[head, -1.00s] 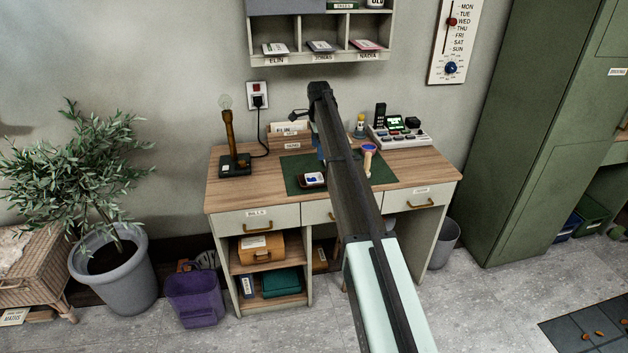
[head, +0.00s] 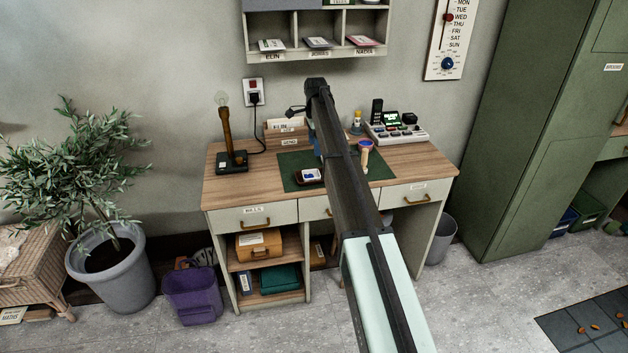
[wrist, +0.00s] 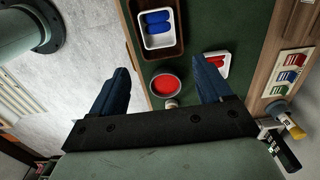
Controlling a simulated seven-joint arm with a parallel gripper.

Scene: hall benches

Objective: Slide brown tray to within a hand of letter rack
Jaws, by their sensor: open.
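The brown tray (head: 298,180) lies on the front left part of the desk's green mat (head: 290,160). It holds a white dish with blue pieces, and shows at the top of the wrist view (wrist: 178,50). The letter rack (head: 291,143), brown with white envelopes and a label, stands at the back of the desk, behind the tray and apart from it. My gripper (wrist: 162,72) is open, with its dark blue fingers spread over the mat. A red-faced round thing (wrist: 166,84) shows between the fingers, and the tray is beyond them. In the head view my arm hides most of the gripper.
A lamp (head: 229,140) stands left of the rack. A wooden-handled stamp (head: 365,157), a small bottle (head: 357,125) and a card terminal (head: 397,131) stand to the right. A second white dish (wrist: 217,63) lies on the mat. The desk's front left wood is clear.

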